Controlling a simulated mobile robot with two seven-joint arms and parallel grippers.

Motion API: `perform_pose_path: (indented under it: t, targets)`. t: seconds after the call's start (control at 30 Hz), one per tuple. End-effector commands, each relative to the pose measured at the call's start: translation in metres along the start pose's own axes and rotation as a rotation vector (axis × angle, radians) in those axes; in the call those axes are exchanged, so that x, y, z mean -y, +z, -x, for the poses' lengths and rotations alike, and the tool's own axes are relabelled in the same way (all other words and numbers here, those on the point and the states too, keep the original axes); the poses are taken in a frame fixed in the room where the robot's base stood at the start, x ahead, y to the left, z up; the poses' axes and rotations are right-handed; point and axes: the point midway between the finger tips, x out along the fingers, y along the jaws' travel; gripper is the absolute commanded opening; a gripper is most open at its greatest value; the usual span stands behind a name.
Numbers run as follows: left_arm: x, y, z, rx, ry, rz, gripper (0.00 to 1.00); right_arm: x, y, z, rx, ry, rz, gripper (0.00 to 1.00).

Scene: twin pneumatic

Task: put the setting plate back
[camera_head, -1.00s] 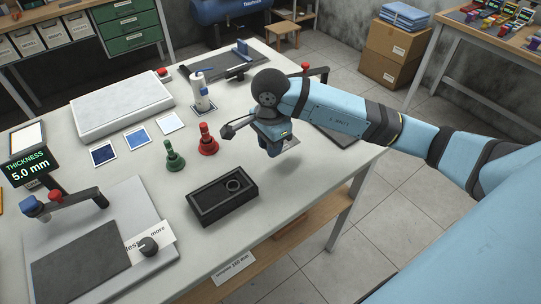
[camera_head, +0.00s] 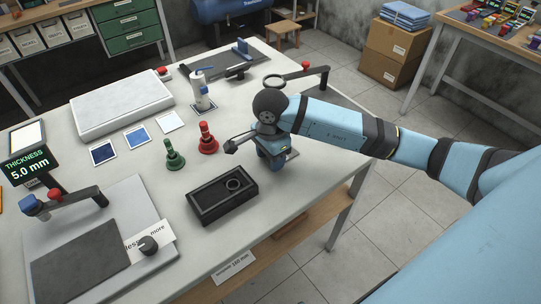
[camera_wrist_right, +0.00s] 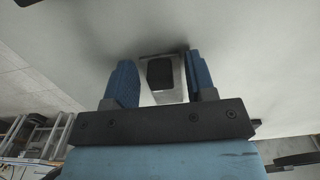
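My right gripper (camera_head: 272,165) points down over the right part of the table, near its front-right edge. In the right wrist view its two blue fingers (camera_wrist_right: 162,75) stand apart on either side of a small light metal plate with a dark square (camera_wrist_right: 160,75), probably the setting plate. The fingers look very close to its sides; I cannot tell whether they press on it. In the head view a small grey piece (camera_head: 292,154) shows just right of the gripper, mostly hidden behind it. My left gripper is not in view.
A black tray (camera_head: 222,211) with a ring in it lies left of the gripper. Red (camera_head: 207,143) and green (camera_head: 174,157) plunger-shaped pieces stand behind it. A gauge reading 5.0 mm (camera_head: 31,166) is at left. A ring-ended stand (camera_head: 300,76) with a red knob lies behind the arm.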

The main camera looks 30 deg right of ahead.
Motion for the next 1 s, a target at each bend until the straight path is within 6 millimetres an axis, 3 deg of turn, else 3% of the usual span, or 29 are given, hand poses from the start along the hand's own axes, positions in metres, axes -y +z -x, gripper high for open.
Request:
perform_pose_path:
  t: [0.33, 0.73, 1.0]
  targets:
    - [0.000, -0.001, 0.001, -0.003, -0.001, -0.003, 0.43, 0.001, 0.000, 0.012, 0.000, -0.003, 0.001, 0.51]
    - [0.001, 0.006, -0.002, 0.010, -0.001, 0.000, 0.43, 0.001, 0.000, 0.094, -0.001, -0.004, 0.001, 0.51]
    - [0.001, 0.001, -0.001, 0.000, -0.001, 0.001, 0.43, 0.000, 0.000, 0.122, 0.000, -0.001, 0.000, 0.51]
